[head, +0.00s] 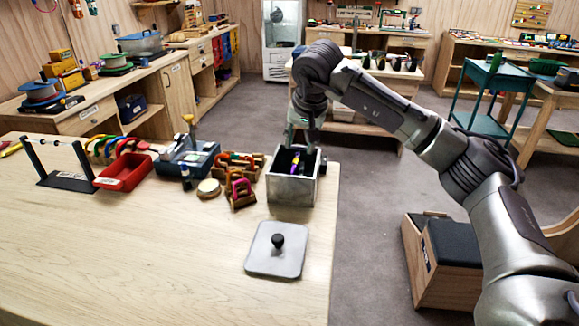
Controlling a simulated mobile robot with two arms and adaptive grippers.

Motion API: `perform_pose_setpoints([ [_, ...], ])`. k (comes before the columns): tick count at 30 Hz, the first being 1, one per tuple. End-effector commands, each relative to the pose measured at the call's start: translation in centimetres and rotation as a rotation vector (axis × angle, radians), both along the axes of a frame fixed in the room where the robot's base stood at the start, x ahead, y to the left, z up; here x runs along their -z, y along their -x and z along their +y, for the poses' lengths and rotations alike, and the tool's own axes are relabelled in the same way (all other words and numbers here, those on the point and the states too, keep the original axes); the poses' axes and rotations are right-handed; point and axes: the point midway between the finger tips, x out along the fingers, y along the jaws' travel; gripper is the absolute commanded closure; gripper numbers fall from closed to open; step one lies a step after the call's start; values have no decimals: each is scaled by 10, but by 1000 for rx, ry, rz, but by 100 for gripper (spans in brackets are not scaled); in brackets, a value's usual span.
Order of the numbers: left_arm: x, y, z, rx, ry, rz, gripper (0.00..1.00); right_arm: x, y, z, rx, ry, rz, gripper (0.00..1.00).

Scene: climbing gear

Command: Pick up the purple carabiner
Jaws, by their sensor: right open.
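A grey open box (291,190) stands near the right edge of the wooden table. A small purple item (294,167), which looks like the purple carabiner, shows inside it with a bit of yellow beside it; its lower part is hidden by the box wall. My right gripper (302,146) points down over the box opening with its fingers apart. I cannot tell whether a finger touches the purple item. My left gripper is out of view.
A grey lid with a black knob (276,250) lies in front of the box. Wooden racks with coloured carabiners (240,190), a round wooden disc (209,188), a blue case (188,160) and a red tray (123,173) stand to its left.

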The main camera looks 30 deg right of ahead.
Motion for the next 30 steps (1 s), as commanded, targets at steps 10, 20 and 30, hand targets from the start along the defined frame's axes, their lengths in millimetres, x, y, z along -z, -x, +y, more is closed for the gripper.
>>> perform_pose_setpoints([
  [10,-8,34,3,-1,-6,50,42,52,-23,-5,1,0,4,59],
  [20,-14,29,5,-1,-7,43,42,81,-36,-7,-1,1,3,59],
  [30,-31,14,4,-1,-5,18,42,121,-54,-9,-1,1,1,59],
])
